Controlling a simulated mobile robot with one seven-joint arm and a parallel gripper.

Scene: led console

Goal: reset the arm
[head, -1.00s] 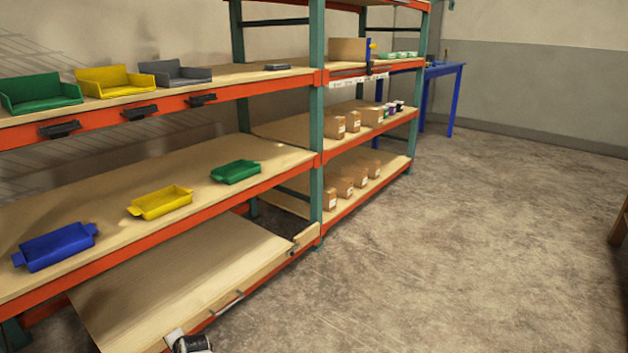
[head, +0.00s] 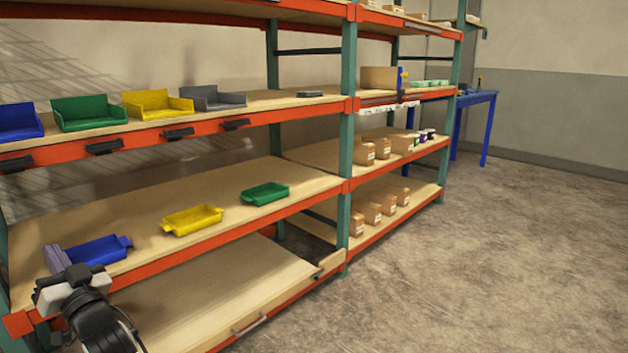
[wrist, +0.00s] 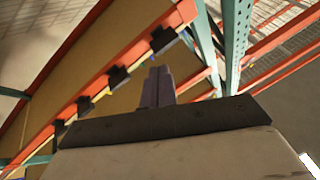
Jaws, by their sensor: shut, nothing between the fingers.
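My gripper (head: 57,258) shows at the lower left of the head view, with its purple-grey fingers pointing up. In the picture it lies just left of the blue tray (head: 98,251) on the middle shelf; I cannot tell how far apart they are. In the wrist view the gripper's two fingers (wrist: 158,86) are together, with nothing between them. The wrist view looks up toward the orange shelf beam with black holders.
The shelf rack's orange beam (head: 200,240) runs close by my arm. A yellow tray (head: 192,219) and a green tray (head: 265,193) stand on the middle shelf. A low drawer board (head: 200,300) lies below. The floor (head: 480,270) at right is clear.

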